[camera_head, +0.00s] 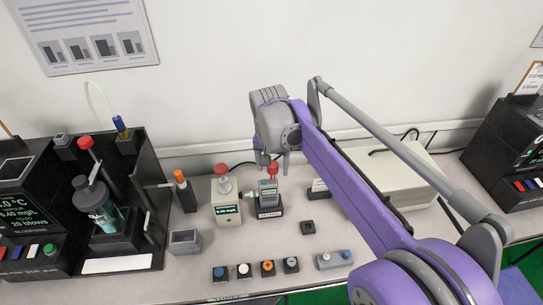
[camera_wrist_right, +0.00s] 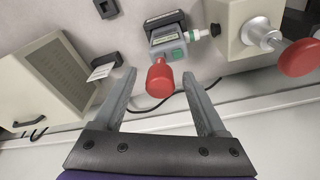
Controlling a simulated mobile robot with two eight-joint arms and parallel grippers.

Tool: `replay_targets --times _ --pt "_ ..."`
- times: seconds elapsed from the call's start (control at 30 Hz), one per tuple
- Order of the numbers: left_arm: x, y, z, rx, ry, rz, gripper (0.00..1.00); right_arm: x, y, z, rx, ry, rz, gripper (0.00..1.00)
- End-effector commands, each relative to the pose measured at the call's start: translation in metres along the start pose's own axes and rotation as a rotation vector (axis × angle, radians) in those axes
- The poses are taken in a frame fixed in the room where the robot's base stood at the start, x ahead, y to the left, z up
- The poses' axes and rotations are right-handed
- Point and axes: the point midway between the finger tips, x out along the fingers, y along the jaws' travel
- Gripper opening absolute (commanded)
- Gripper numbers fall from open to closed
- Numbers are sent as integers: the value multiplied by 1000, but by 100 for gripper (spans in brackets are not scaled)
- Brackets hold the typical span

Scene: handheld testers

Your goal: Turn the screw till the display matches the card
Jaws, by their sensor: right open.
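A small grey handheld tester (camera_head: 268,188) with a little display stands in a dark holder (camera_head: 269,212) at the middle of the bench. A red knob or handle (camera_head: 272,169) rises at its top; whether it belongs to a screw or a separate driver I cannot tell. My right gripper (camera_head: 274,163) is open above it. In the right wrist view the red handle (camera_wrist_right: 159,75) shows between the open fingers (camera_wrist_right: 159,84), with gaps on both sides. The tester's display (camera_wrist_right: 163,40) is unreadable. A small white card (camera_wrist_right: 102,71) stands in a dark holder beside the tester. My left gripper is out of view.
A beige box (camera_head: 227,207) with a green display and red knob stands left of the tester. A large beige case (camera_head: 392,177) stands right, partly behind my right arm. Several button blocks (camera_head: 268,268) line the front. A black rack (camera_head: 148,215) stands left.

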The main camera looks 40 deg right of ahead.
Motion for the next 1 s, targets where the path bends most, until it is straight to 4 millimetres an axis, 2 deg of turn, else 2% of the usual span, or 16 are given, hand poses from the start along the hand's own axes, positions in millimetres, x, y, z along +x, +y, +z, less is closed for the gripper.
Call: replay_targets --times 0.1,0.2,0.6,1.0 --pt "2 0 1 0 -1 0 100 17 0 0 0 0 0 74" --pt "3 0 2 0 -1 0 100 26 0 0 0 0 0 74" --pt "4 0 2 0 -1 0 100 31 0 0 0 1 0 72" --pt "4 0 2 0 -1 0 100 31 0 0 0 1 0 0"
